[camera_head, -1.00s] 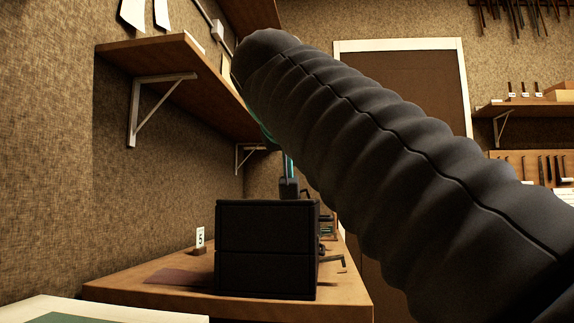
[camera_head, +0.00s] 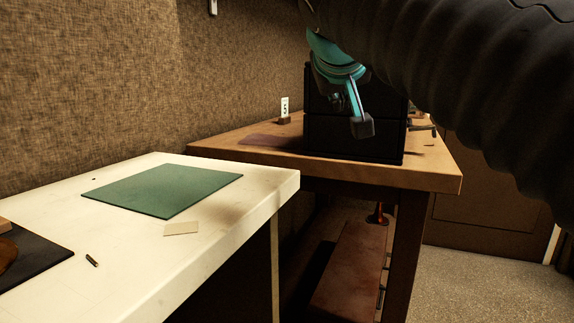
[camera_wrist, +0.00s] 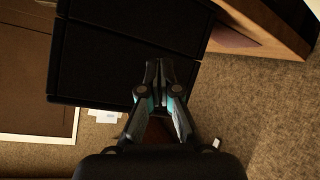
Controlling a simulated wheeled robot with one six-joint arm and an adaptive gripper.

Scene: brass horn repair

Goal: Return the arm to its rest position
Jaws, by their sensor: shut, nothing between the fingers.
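My gripper (camera_head: 362,127) is shut and empty, with teal and dark grey links. In the head view it hangs at the end of my dark ribbed arm, in front of a black box with drawer-like sections (camera_head: 345,142) on the wooden bench (camera_head: 425,172). The wrist view also shows my gripper (camera_wrist: 158,66) with its fingertips together against the dark face of the black box (camera_wrist: 105,65). I cannot tell how far the fingertips are from the box. My arm hides the upper right of the head view.
A number card (camera_head: 285,107) stands beside the black box. A brown case (camera_head: 348,270) lies under the bench. Floor is clear at right.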

